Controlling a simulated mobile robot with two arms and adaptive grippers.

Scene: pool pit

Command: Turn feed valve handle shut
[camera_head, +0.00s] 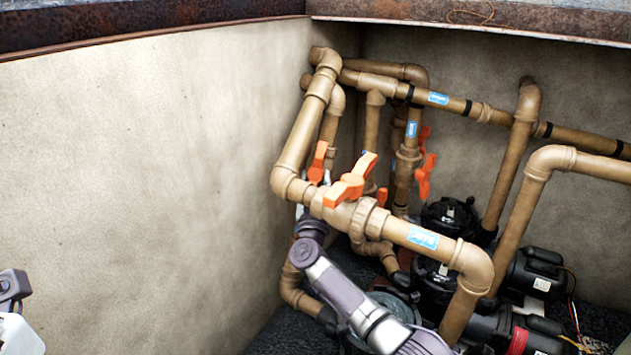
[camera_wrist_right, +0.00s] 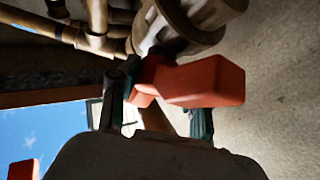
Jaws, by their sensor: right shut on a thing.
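An orange valve handle (camera_wrist_right: 205,86) fills the middle of the right wrist view, beside a tan valve body (camera_wrist_right: 190,30). My right gripper (camera_wrist_right: 157,98) has one finger on each side of the handle and is shut on it. In the head view, the nearest orange handle (camera_head: 350,182) sits on a valve on the front pipe, and another orange handle (camera_head: 318,163) stands just behind it. My right arm reaches up from below to the left end of this pipe. Its fingers are mostly hidden there, so I cannot tell which handle they hold.
Tan pipes (camera_head: 305,125) run along the corner and back wall. More orange handles (camera_head: 425,168) are farther back. Black pumps (camera_head: 450,220) crowd the lower right. The bare left wall (camera_head: 140,170) bounds the pit, with open space before it.

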